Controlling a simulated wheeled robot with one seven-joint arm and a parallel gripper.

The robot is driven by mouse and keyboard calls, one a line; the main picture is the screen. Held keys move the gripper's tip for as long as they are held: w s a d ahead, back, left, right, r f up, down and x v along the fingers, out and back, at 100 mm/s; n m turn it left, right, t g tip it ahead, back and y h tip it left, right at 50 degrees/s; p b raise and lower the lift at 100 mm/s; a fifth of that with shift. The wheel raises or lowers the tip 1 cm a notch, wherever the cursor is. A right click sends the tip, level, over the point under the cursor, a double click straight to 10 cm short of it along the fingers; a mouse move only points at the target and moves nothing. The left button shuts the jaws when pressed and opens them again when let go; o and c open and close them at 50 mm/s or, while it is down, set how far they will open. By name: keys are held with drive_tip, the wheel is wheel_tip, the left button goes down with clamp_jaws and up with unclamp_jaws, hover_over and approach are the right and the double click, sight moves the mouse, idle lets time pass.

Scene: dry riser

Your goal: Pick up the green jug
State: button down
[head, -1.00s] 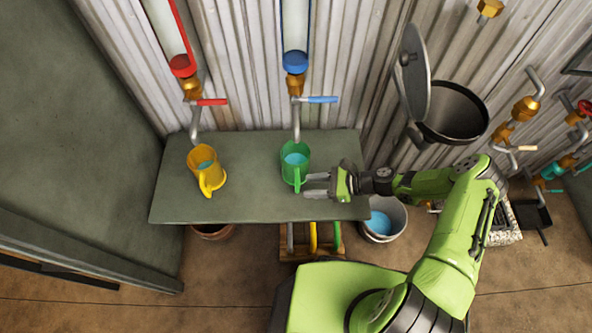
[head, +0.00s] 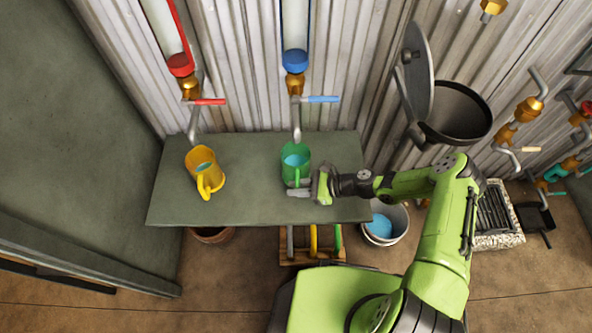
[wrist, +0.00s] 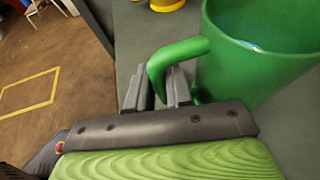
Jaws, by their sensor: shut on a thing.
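The green jug (head: 296,160) stands upright on the grey table, under the tap with the blue handle. Light blue liquid shows inside it. In the wrist view the jug (wrist: 265,50) fills the upper right, and its handle (wrist: 172,58) reaches down to my fingers. My gripper (head: 300,191) is at the front of the jug, coming from the right. In the wrist view my gripper (wrist: 162,88) is shut on the jug's handle. The lower end of the handle is partly hidden by the fingers.
The blue-handled tap (head: 297,115) hangs just above and behind the green jug. A red-handled tap (head: 195,115) is further left. A bucket (head: 385,222) stands below the table's right end.

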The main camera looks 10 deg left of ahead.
sight(298, 182)
drive_tip(key=shift+r, duration=0.15)
wheel_tip(298, 182, up, 4)
drive_tip(key=shift+d+f+p, duration=0.1)
drive_tip(key=shift+p, duration=1)
drive_tip(key=w+d+p, duration=0.1)
drive_tip(key=d, duration=1.6)
drive_tip(key=shift+d, duration=0.4)
